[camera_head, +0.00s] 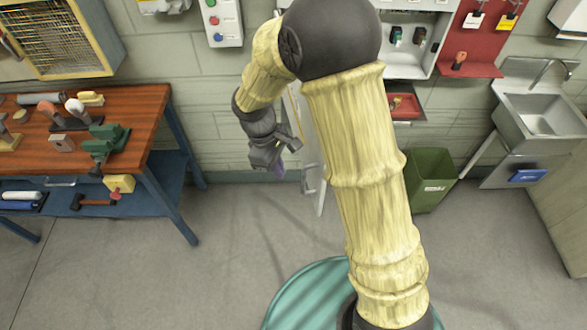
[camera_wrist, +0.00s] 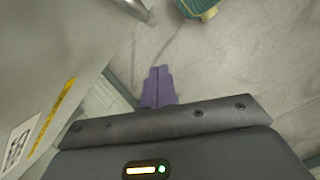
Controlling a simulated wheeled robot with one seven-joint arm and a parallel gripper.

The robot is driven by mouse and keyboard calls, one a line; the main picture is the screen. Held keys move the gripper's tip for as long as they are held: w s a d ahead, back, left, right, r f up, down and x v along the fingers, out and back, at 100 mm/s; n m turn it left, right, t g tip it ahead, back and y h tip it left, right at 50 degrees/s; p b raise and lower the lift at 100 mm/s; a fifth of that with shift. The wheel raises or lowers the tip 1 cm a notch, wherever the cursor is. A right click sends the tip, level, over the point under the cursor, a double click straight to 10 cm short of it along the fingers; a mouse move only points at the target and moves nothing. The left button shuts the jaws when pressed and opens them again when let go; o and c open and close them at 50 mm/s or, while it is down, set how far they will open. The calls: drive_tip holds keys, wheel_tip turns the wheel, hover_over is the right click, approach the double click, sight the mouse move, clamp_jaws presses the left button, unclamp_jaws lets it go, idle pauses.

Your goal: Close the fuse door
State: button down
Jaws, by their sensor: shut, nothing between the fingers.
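The fuse door is the pale upright panel (camera_head: 310,150) behind my arm in the head view, swung out from the wall and seen nearly edge-on. A metal handle (camera_head: 308,186) is near its lower end. My arm hides much of the door and whatever is behind it. My gripper (camera_head: 280,168) points down just left of the panel. In the wrist view a grey panel with a yellow strip and a printed label (camera_wrist: 45,60), apparently the door, fills the left side. The purple fingers (camera_wrist: 158,88) are shut and empty beside it; contact cannot be told.
A workbench (camera_head: 150,100) with tools stands at the left. A green bin (camera_head: 432,180) and a sink (camera_head: 540,115) are at the right. A yellow-framed cabinet (camera_head: 100,35) hangs upper left. Floor (camera_head: 235,245) between bench and my base is clear.

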drive_tip(key=d, duration=0.1)
drive_tip(key=s+d+p, duration=0.1)
drive_tip(key=d, duration=0.1)
drive_tip(key=shift+s+d+f+p, duration=0.1)
drive_tip(key=shift+s+d+p, duration=0.2)
drive_tip(key=shift+s+p, duration=0.1)
drive_tip(key=shift+d, duration=0.1)
